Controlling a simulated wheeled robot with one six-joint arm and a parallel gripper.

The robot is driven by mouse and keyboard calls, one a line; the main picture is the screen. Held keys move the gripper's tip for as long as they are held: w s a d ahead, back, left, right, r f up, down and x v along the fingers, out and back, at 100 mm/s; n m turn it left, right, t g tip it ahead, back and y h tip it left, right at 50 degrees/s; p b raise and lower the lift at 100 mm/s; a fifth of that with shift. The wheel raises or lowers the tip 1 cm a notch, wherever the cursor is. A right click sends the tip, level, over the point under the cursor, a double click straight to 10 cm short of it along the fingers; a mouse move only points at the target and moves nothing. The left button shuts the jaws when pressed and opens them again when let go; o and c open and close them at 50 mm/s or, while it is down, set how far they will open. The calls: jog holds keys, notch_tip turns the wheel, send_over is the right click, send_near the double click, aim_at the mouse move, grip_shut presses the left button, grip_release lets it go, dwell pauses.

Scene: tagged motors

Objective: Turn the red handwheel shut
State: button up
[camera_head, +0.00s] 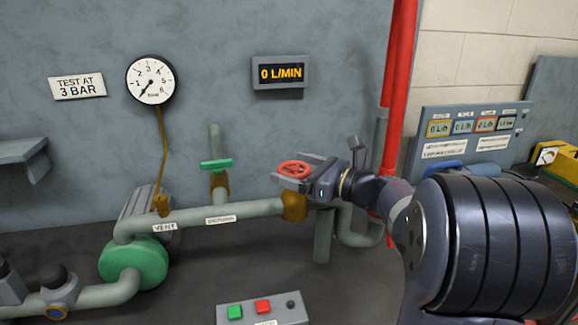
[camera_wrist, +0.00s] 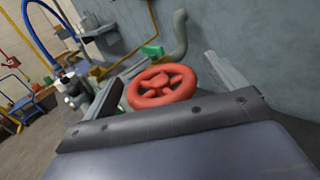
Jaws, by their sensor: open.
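The red handwheel (camera_head: 294,169) sits on a brass valve body (camera_head: 294,206) at the right end of the grey pipe in the head view. My gripper (camera_head: 296,171) is at the wheel, reaching in from the right. In the wrist view the red handwheel (camera_wrist: 162,86) shows between the two open fingers, one on each side of it. A gap shows between the wheel and the right finger. Contact with the left finger cannot be told. The flow display (camera_head: 281,72) reads 0 L/MIN.
A pressure gauge (camera_head: 150,80) hangs on the wall. A box with green and red buttons (camera_head: 262,309) lies below. A red vertical pipe (camera_head: 398,90) runs behind my arm.

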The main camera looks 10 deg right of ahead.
jog(key=shift+x, duration=1)
jog(key=c, duration=1)
jog(key=shift+m+t+h, duration=0.3)
jog(key=shift+h, duration=0.1)
